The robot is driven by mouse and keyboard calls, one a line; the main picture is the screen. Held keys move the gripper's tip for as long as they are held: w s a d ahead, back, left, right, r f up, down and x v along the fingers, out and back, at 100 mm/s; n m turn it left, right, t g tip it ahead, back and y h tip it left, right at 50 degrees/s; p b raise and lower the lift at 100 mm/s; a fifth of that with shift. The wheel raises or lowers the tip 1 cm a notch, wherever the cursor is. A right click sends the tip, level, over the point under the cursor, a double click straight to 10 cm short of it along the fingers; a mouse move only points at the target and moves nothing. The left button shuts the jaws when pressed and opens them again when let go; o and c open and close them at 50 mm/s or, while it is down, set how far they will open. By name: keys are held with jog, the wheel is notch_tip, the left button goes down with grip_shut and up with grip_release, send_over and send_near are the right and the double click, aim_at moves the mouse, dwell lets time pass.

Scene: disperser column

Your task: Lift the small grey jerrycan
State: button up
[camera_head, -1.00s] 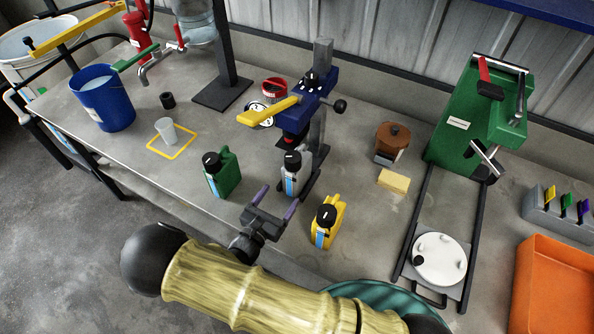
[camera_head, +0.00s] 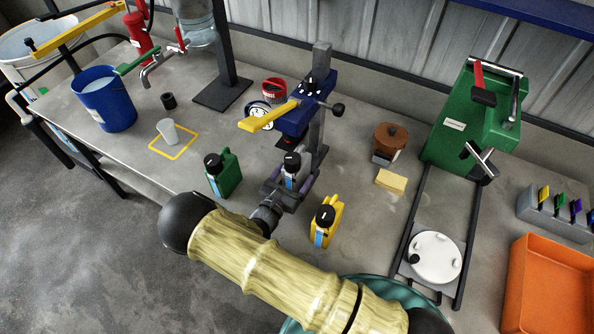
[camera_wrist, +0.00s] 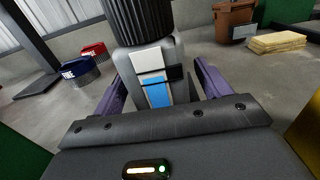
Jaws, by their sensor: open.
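The small grey jerrycan (camera_head: 295,178) stands upright on the bench below the blue press head, with a black cap and a white-and-blue label. In the wrist view the jerrycan (camera_wrist: 152,75) fills the middle, between the two purple fingers. My gripper (camera_head: 288,184) is open, with one finger on either side of the can's body. In the wrist view my gripper (camera_wrist: 158,90) shows a gap between the right finger and the can; contact on the left is unclear.
A green jerrycan (camera_head: 223,175) stands to the left and a yellow jerrycan (camera_head: 328,224) to the right, both close. The blue press (camera_head: 300,112) with its yellow lever (camera_head: 268,114) rises just behind. A yellow sponge (camera_head: 391,180) lies further right.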

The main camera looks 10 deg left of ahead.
jog(key=shift+x, duration=1.1)
jog(key=c, duration=1.3)
grip_shut()
jog(key=shift+r, duration=0.15)
jog(key=r, duration=0.1)
jog(key=r+b, duration=0.1)
jog(key=r, duration=0.1)
jog(key=shift+s+a+r, duration=0.1)
jog(key=shift+s+r, duration=0.05)
jog(key=shift+s, duration=0.1)
jog(key=b+v, duration=0.3)
jog(key=v, duration=1.4)
jog(key=shift+s, duration=0.2)
